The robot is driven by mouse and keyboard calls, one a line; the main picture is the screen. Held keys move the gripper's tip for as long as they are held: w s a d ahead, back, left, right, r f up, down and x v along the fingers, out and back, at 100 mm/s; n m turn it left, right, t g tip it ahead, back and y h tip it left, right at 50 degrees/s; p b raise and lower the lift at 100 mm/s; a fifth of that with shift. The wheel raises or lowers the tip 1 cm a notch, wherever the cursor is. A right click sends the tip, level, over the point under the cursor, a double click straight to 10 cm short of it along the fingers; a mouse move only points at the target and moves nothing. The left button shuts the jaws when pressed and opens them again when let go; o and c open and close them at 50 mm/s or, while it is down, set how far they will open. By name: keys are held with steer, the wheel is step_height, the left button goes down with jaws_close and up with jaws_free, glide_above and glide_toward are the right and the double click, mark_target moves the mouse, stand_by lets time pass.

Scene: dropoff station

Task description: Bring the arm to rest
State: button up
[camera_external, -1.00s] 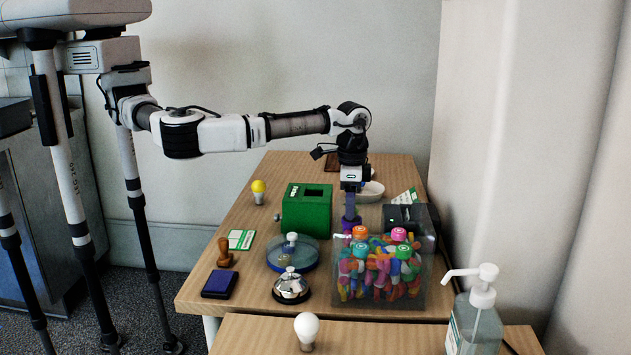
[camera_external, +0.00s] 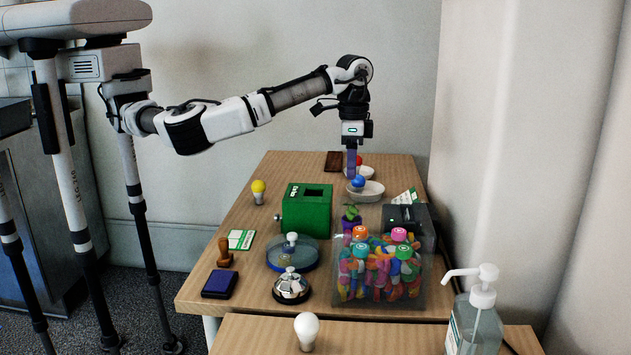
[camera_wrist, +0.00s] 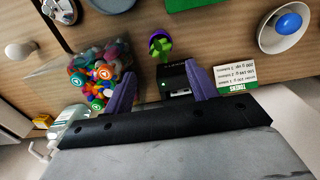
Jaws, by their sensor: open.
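My gripper (camera_external: 352,163) points straight down, raised above the far part of the wooden table (camera_external: 235,222), with my arm bent up above it. In the wrist view my gripper (camera_wrist: 160,85) shows two purple fingers spread apart with nothing held between them. Beneath it in the wrist view are a small potted plant (camera_wrist: 161,44) with a purple pot and a black device (camera_wrist: 177,78). In the external view the potted plant (camera_external: 351,217) stands on the table behind the clear bin, well below my gripper.
A green box (camera_external: 306,212), a clear bin of colourful pieces (camera_external: 380,290), a bell (camera_external: 291,287) and a dispenser (camera_external: 474,325) stand nearer. A wall borders the right.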

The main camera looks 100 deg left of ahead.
step_height(320, 180, up, 2)
stand_by(0.4)
